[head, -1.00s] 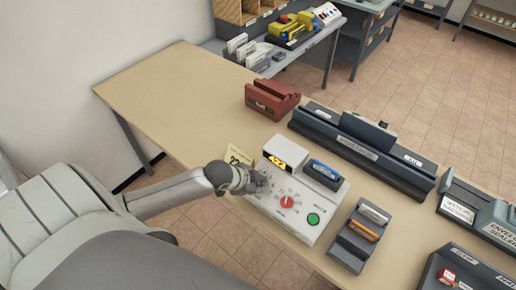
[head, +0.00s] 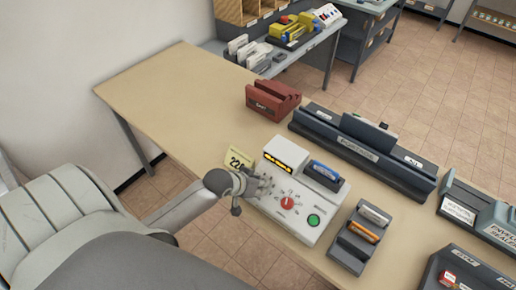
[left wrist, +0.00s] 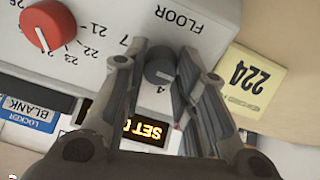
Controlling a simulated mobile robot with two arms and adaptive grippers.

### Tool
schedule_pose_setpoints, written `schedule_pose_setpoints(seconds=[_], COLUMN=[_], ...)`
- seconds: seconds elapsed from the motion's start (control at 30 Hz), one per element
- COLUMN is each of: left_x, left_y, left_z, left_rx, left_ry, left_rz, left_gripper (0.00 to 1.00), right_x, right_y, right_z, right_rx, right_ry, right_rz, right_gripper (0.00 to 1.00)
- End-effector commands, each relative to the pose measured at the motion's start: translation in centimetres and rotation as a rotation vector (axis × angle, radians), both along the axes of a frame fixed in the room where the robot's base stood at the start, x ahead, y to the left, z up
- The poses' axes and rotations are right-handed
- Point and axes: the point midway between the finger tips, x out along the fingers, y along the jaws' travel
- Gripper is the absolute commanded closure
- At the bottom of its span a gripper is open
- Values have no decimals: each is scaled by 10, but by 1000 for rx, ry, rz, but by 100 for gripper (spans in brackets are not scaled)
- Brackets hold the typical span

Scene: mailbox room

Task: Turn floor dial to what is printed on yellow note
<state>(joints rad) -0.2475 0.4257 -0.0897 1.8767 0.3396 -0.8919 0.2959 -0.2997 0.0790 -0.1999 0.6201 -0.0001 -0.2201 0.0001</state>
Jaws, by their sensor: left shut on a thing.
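The white control box (head: 290,229) stands near the table's front edge. Its grey floor dial (left wrist: 159,72), beside the printed word FLOOR, is between the fingers of my left gripper (left wrist: 163,82), which is shut on it. In the head view my left gripper (head: 263,186) reaches the box's left side and hides most of that dial. The dial's exact setting cannot be read. The yellow note (head: 237,158) stands just left of the box; in the left wrist view it (left wrist: 250,80) appears to read 224. My right gripper is not in view.
The box also has a red dial (head: 288,203), a green button (head: 313,220) and a lit display (left wrist: 138,131), partly covered, showing "SET". A dark tray (head: 349,249) stands to its right, a red holder (head: 270,101) behind. The table's left part (head: 165,95) is clear.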

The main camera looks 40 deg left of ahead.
Motion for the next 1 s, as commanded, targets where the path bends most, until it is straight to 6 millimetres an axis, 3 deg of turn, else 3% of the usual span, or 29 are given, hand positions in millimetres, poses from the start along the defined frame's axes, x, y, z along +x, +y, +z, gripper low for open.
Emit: schedule_pose_setpoints(seconds=[0.4, 0.97, 1.0], left_x=[-1, -1, -1], left_y=[0, 0, 0], left_z=[-1, 0, 0], left_rx=[-109, -124, -124], left_ry=[9, 10, 10], left_rz=[162, 183, 183], left_gripper=[97, 97, 69], right_x=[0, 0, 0], right_y=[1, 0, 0], right_z=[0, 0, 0], right_rx=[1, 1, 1], right_ry=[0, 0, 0], right_rz=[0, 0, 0], right_gripper=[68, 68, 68])
